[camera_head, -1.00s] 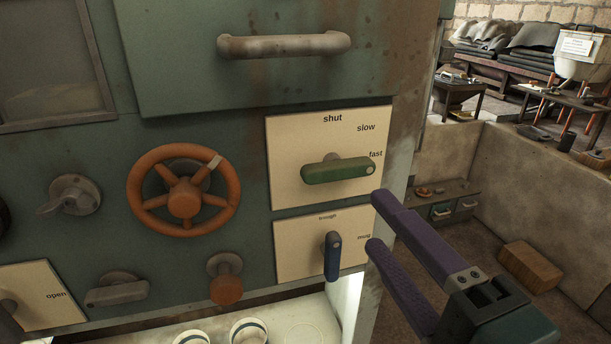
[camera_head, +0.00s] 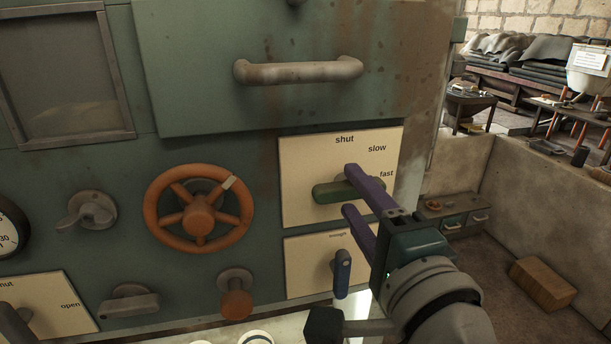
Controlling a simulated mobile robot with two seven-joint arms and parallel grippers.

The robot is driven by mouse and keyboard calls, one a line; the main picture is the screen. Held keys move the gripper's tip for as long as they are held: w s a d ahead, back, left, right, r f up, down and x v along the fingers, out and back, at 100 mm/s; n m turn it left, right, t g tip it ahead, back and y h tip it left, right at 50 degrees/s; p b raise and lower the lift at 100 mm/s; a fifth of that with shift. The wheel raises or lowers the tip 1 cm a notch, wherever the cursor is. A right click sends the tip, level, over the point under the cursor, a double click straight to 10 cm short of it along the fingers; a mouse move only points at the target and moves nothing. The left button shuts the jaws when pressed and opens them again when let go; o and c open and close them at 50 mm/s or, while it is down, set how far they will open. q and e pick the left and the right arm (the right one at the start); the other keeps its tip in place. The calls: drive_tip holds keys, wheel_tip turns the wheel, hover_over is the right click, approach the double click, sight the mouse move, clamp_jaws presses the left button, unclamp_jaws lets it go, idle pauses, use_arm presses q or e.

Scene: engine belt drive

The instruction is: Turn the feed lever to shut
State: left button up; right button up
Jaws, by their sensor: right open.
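The green feed lever (camera_head: 328,193) is on a cream plate (camera_head: 300,155) marked shut, slow and fast. It lies roughly level, below the word shut, and its right part is hidden behind my right gripper. My right gripper (camera_head: 349,190) has two purple fingers and is open. In the picture one fingertip overlaps the lever's upper right part and the other is just below it. I cannot tell whether either touches it. My left gripper is not in view.
A small blue lever (camera_head: 342,272) on a lower plate sits just under my right gripper. An orange handwheel (camera_head: 199,210) and an orange knob (camera_head: 236,303) are to the left. A grey bar handle (camera_head: 298,72) juts out above.

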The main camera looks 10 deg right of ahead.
clamp_jaws()
idle(0.3)
idle(0.5)
drive_tip(key=n+p, duration=0.1)
drive_tip(key=n, duration=0.3)
drive_tip(key=shift+r+n+p, duration=0.1)
drive_tip(key=shift+n+p, duration=0.25)
drive_tip(key=shift+n, duration=0.05)
drive_tip(key=n+p, duration=0.1)
drive_tip(key=n, duration=0.3)
drive_tip(key=shift+n, duration=0.3)
drive_tip(key=n+p, duration=0.1)
drive_tip(key=n, duration=0.4)
drive_tip(key=shift+n, duration=1.8)
